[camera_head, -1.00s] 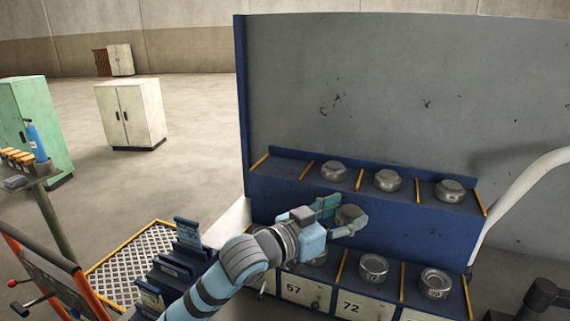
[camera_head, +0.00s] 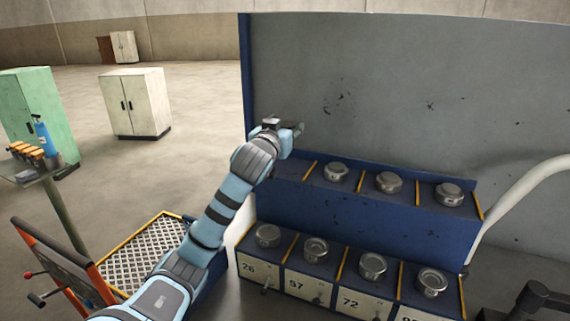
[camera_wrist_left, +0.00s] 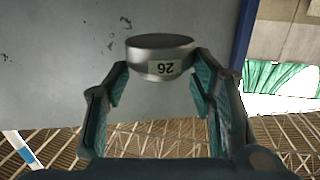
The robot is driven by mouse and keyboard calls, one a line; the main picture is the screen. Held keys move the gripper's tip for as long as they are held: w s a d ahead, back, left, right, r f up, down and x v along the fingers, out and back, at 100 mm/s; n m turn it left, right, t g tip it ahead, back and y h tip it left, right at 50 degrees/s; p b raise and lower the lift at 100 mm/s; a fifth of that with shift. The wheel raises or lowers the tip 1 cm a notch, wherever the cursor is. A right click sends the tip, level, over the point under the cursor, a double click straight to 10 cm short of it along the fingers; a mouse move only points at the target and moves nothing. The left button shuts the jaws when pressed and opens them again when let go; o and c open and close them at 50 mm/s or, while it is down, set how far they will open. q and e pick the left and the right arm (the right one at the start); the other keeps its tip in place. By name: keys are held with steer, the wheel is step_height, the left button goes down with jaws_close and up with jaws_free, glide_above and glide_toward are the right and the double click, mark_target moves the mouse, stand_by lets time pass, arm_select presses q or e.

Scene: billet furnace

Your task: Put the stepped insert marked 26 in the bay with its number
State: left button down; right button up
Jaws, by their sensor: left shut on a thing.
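The stepped insert marked 26 (camera_wrist_left: 160,55) is a grey metal disc in the left wrist view, its number upside down there. My left gripper (camera_head: 290,129) is shut on it, with a finger on each side (camera_wrist_left: 155,85). In the head view the gripper is above the left end of the upper shelf, and the insert cannot be made out. The lower row's leftmost bay has a label (camera_head: 249,268) that seems to read 26, though small. A round metal piece (camera_head: 267,234) stands in that bay.
The blue upper shelf (camera_head: 350,215) has yellow dividers and three round pieces, such as this one (camera_head: 389,182). Its left end is partly behind my arm. Lower bays marked 57 (camera_head: 309,289) and 72 (camera_head: 350,303) hold round pieces. A grey back panel (camera_head: 400,90) rises behind.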

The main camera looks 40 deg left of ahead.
arm_select(q)
glide_above(285, 170)
step_height(285, 170, down, 5)
steer(key=shift+a+f, duration=0.1)
steer(key=shift+a, duration=0.05)
step_height(285, 170, down, 4)
steer(key=shift+r+b, duration=0.1)
steer(key=shift+b, duration=0.35)
steer(key=c, duration=0.7)
jaws_free()
steer(key=shift+s, duration=0.1)
steer(key=shift+d, duration=0.2)
steer(key=b+v, duration=0.1)
steer(key=v, duration=1.1)
